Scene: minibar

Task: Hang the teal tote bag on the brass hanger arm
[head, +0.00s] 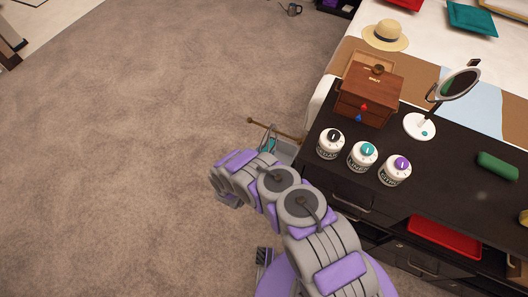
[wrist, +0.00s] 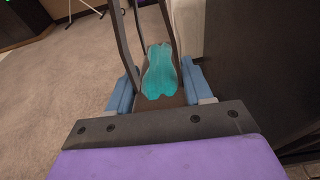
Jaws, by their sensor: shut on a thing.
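The teal tote bag (wrist: 165,72) shows between my gripper's blue fingers in the wrist view, with long grey straps rising past the top edge. My gripper (wrist: 158,86) is shut on it. In the head view, a small teal part of the bag (head: 269,145) and a grey strap loop show beyond my arm, which hides the gripper and most of the bag. The brass hanger arm (head: 285,134) is a thin rod with a ball end, sticking out left from beside the dark cabinet. The strap loop overlaps the rod there; I cannot tell whether it is around it.
The dark cabinet (head: 437,165) stands to the right, bearing several white canisters, a wooden drawer box (head: 369,96), a round mirror (head: 455,86) and a green case (head: 497,166). A red tray (head: 444,237) sits lower in front. Carpet (head: 120,160) is clear at left.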

